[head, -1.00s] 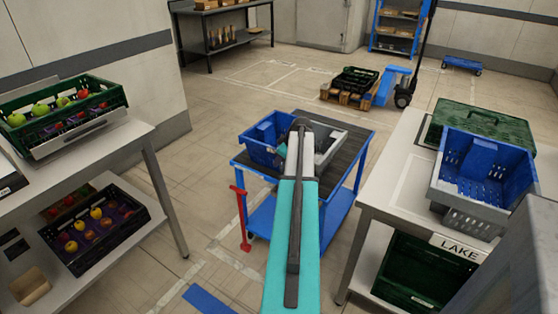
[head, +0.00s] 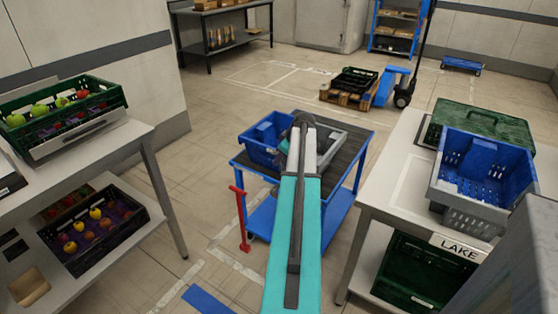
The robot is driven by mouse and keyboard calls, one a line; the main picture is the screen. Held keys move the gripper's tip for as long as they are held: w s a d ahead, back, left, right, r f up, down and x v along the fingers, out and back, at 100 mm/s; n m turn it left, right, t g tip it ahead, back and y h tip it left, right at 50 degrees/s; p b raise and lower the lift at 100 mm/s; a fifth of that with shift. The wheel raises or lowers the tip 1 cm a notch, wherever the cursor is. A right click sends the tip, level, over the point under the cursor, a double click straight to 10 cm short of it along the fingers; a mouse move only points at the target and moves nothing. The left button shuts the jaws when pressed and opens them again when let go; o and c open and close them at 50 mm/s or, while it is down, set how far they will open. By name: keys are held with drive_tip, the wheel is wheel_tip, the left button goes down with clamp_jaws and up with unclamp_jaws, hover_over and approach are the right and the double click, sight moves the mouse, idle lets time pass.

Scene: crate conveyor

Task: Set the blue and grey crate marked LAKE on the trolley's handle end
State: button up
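A blue and grey crate (head: 258,150) rests on, or just above, the dark top of the blue trolley (head: 352,150), toward its left end. No marking shows on it. A red upright part (head: 240,218) stands at the trolley's left corner. My gripper (head: 290,146) is at the crate, mostly hidden behind my teal arm; its fingers' opening does not show. A second blue and grey crate (head: 472,208) stands on the right table. A white LAKE sign (head: 458,247) shows at that table's front edge, below this crate.
The right table (head: 384,192) also bears a green lidded crate (head: 485,122). Crates of fruit sit on the left table (head: 95,155) and its lower shelf. A pallet (head: 345,96) with a dark crate and a pallet truck (head: 395,87) stand behind. The trolley's right end is bare.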

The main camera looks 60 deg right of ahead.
drive_tip(key=v, duration=0.9)
idle(0.6)
